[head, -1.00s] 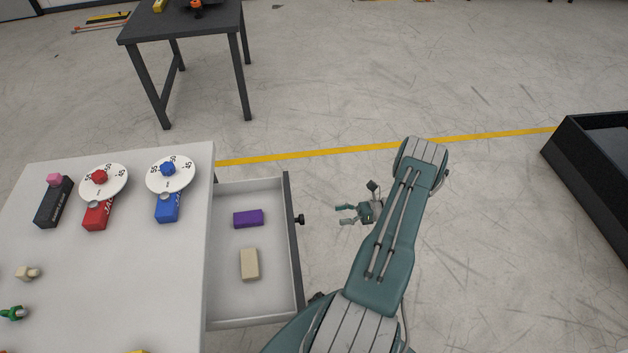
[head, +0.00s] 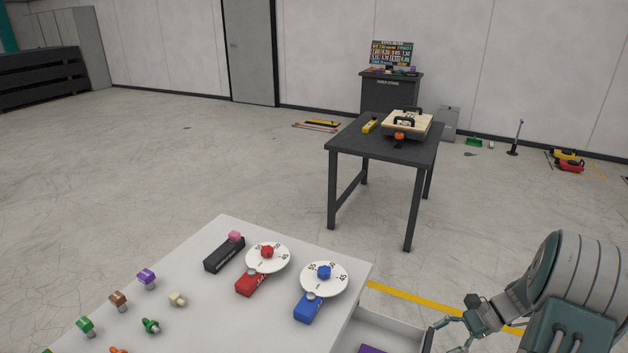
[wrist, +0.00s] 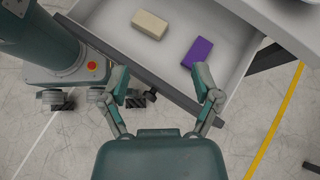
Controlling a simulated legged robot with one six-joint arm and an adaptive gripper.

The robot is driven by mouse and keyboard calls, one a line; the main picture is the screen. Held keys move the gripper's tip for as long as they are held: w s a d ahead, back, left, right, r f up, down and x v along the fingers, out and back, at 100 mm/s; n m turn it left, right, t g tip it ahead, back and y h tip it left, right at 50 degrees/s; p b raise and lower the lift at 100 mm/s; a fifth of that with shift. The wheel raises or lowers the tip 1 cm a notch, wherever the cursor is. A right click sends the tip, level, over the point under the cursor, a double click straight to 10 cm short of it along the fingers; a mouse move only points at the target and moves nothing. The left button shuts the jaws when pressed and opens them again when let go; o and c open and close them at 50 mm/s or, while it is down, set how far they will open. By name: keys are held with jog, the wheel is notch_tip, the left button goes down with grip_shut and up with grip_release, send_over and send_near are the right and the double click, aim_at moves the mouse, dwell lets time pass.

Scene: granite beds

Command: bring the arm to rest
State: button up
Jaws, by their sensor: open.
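My gripper (head: 450,334) is at the lower right of the head view, beside the open drawer (head: 394,328) of the white cabinet. In the wrist view my gripper (wrist: 164,84) is open and empty, its two fingers spread apart over the drawer's front edge and its dark knob (wrist: 151,95). My arm (head: 575,290) is folded, its large joint raised at the right of the head view. A purple block (wrist: 197,52) and a beige block (wrist: 150,25) lie in the drawer, apart from the fingers.
The white top (head: 215,322) holds a red dial tool (head: 252,283), a blue dial tool (head: 309,308), a black block (head: 224,255) and several coloured knobs. A dark table (head: 380,150) stands beyond. Open floor (head: 180,160) lies left of it.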

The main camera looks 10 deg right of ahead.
jog(key=s+a+r+n+h, duration=0.3)
jog(key=a+r+n+h, duration=0.25)
jog(key=a+r, duration=0.35)
jog(key=s+a+r+n+h, duration=0.4)
jog(key=a+r+n, duration=0.2)
jog(key=a+r, duration=0.25)
jog(key=s+a+r+n+t+h, duration=0.1)
jog(key=s+a+r+n+t, duration=0.3)
jog(key=s+n, duration=0.2)
jog(key=shift+s+a+t, duration=0.2)
jog(key=shift+t, duration=0.2)
